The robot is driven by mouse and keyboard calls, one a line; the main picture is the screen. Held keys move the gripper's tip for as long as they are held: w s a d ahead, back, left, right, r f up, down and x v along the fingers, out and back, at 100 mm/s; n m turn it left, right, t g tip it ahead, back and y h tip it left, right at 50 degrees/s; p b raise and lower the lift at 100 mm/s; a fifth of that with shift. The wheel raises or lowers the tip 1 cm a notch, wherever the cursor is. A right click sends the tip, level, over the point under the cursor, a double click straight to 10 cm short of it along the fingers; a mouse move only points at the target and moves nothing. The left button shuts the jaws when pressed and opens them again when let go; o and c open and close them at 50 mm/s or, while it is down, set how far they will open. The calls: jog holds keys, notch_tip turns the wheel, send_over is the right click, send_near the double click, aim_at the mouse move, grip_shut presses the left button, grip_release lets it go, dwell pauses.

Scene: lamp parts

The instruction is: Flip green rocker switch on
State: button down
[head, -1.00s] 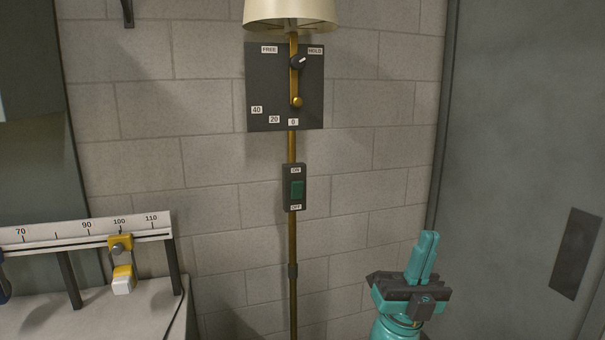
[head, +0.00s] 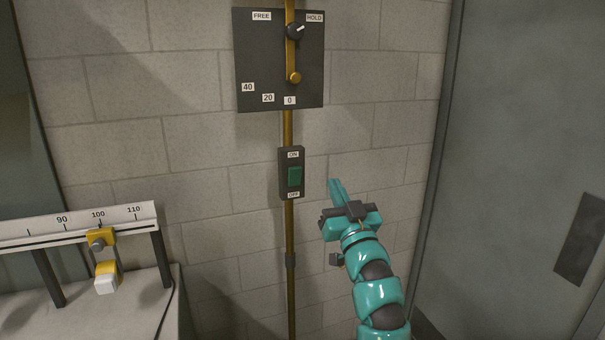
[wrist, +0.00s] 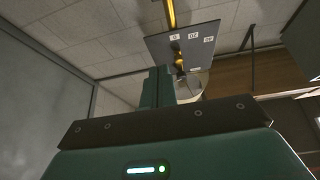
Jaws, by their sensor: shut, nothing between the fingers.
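The green rocker switch (head: 295,177) sits in a dark upright housing on the brass lamp pole, with an ON label (head: 293,154) above it and an OFF label (head: 293,195) below. I cannot tell which way the rocker is tilted. My gripper (head: 334,184) is shut and empty. In the head view it appears to the right of the switch, apart from it, with its fingers pointing up and slightly left. In the wrist view the shut fingers (wrist: 157,88) point up the picture, and the switch does not show there.
A dark panel (head: 270,60) with FREE and HOLD labels, a knob and a brass peg is above the switch. A scale rail (head: 75,225) with a yellow slider (head: 103,262) stands on a bench at left. A grey door (head: 520,130) is at right.

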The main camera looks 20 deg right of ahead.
notch_tip(320, 180, down, 6)
jog(key=w+a+n+g+y, duration=0.1)
jog(key=w+g, duration=0.1)
jog(key=shift+w+a+r+g, duration=0.15)
jog(key=shift+w+r+g, duration=0.1)
jog(key=shift+g, duration=0.15)
jog(key=shift+w, duration=0.1)
jog(key=p, duration=0.7)
send_near(300, 168)
jog(key=x, duration=0.6)
jog(key=shift+w, duration=0.4)
jog(key=shift+r, duration=0.1)
